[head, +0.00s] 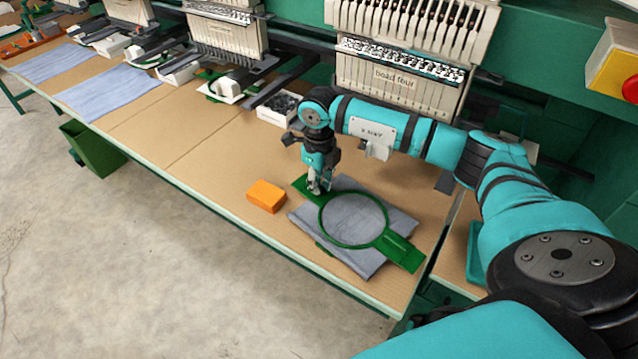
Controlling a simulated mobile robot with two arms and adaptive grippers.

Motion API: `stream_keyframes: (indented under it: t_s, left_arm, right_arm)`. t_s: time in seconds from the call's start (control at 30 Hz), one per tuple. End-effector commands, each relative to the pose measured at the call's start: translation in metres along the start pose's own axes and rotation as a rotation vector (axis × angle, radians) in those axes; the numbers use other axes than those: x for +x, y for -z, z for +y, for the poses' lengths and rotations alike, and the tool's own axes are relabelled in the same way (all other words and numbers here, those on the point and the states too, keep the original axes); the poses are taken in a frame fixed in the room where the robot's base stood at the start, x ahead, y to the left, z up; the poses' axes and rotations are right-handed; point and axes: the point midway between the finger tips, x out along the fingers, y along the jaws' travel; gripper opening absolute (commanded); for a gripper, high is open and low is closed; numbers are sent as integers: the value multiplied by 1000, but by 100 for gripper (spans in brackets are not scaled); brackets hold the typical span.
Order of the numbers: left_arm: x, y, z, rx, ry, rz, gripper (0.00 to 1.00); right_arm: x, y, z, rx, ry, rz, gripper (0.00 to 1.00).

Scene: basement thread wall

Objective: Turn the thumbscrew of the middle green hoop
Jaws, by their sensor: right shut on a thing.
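A green hoop (325,232) lies on a folded grey cloth (370,266) near the right end of the table. Grey cloth fills its ring, and flat green arms stick out at its upper left and lower right. My right gripper (319,189) points down at the upper-left edge of the hoop, where the ring meets the arm. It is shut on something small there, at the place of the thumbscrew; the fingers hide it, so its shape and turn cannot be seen. My left gripper is not in view.
An orange block (267,196) lies just left of the cloth. Embroidery machine heads (401,80) line the back, with white trays (279,109) below. Blue cloths (108,93) lie farther left. A yellow box with a red button (616,68) is at upper right. The table's middle is clear.

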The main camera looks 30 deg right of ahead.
Motion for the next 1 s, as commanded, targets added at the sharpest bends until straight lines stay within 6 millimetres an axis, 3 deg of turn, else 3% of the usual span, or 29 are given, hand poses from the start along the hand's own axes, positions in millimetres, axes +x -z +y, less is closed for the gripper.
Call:
stream_keyframes:
  t_s: [0.33, 0.83, 0.87, 1.0]
  left_arm:
    - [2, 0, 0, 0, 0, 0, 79]
    - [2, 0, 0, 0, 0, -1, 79]
    - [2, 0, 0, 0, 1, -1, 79]
    - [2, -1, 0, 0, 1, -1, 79]
  right_arm:
    - [-1, 0, 0, 124, 0, -1, 0]
    - [-1, 0, 0, 141, 0, 0, 0]
    - [-1, 0, 0, 141, 0, 0, 14]
    - [-1, 0, 0, 140, 0, 0, 33]
